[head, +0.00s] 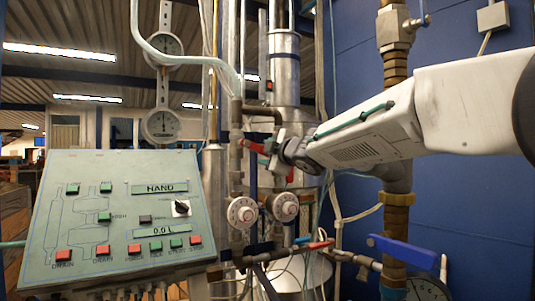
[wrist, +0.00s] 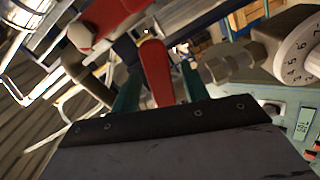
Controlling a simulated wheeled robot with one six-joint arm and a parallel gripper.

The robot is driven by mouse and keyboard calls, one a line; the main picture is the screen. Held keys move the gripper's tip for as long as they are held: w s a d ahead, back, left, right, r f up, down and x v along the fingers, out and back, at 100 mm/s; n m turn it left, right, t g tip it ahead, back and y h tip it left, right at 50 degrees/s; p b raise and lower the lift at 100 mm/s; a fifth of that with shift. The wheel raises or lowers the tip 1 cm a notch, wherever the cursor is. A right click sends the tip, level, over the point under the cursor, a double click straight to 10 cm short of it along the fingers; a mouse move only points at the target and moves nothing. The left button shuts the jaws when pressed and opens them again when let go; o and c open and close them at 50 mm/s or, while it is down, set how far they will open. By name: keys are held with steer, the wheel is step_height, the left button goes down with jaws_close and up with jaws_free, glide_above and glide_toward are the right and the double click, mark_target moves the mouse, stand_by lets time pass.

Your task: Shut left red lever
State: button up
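The left red lever (head: 252,146) shows in the head view at the pipe valve, just left of my gripper (head: 269,149). In the wrist view a red lever (wrist: 156,72) lies between the two green fingers of my gripper (wrist: 158,82), with gaps visible beside it; it appears to be the left one. The fingers are apart, so my gripper is open around the lever and does not clamp it. Another red lever (head: 290,174) is partly hidden behind my gripper in the head view. A larger red part (wrist: 112,18) shows at the wrist view's upper left.
Two white dials (head: 242,212) (head: 286,207) sit below the levers. A control panel (head: 120,215) stands at left. Lower right are a red-handled valve (head: 320,245) and a blue lever (head: 401,250). A thick vertical pipe (head: 396,70) passes behind my arm.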

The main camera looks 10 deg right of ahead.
steer(key=v, duration=0.7)
steer(key=shift+s, duration=0.3)
steer(key=shift+d, duration=0.1)
